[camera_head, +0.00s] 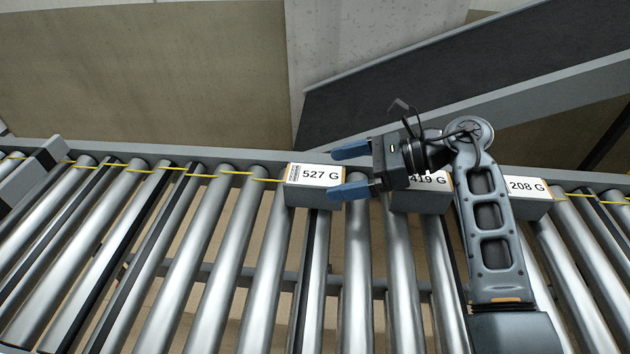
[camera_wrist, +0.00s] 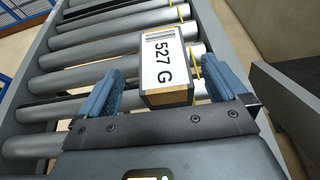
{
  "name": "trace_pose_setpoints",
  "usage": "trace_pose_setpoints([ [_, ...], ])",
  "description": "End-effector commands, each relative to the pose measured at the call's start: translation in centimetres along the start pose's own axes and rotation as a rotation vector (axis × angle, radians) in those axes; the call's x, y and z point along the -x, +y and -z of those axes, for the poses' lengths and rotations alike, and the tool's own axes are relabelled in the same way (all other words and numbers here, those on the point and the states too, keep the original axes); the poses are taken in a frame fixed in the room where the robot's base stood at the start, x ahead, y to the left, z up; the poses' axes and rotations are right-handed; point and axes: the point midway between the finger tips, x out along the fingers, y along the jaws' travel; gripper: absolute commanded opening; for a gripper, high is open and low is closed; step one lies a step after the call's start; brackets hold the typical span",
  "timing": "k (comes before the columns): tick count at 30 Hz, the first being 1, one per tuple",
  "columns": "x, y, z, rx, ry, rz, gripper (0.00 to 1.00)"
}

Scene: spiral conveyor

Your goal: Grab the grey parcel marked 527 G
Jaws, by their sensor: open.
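The parcel marked 527 G (camera_head: 313,185) is a box with a white label on top, grey on its near side in the head view. It sits on the conveyor rollers near the far rail. In the wrist view the parcel (camera_wrist: 166,66) lies ahead, with a brownish near side. My gripper (camera_head: 349,171) comes from the right, its two blue fingers apart, with tips at the parcel's right end. In the wrist view my gripper (camera_wrist: 158,88) is open, one finger on each side of the parcel's near end. I cannot tell whether either finger touches it.
A parcel marked 419 G (camera_head: 432,198) sits just right, partly hidden behind my gripper. A parcel marked 208 G (camera_head: 527,193) stands farther right. A dark sloping belt (camera_head: 400,95) rises behind the far rail.

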Motion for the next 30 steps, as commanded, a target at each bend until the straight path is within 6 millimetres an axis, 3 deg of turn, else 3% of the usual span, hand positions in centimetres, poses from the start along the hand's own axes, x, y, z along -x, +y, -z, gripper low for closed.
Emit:
trace_pose_setpoints([
  [9, -4.0, -0.4, 0.0, 0.0, -0.001, -0.002, 0.99],
  [18, -4.4, -0.4, 0.1, 0.0, 0.0, 0.0, 0.99],
  [30, -4.4, -0.4, 0.1, 0.0, 0.0, 0.0, 0.61],
])
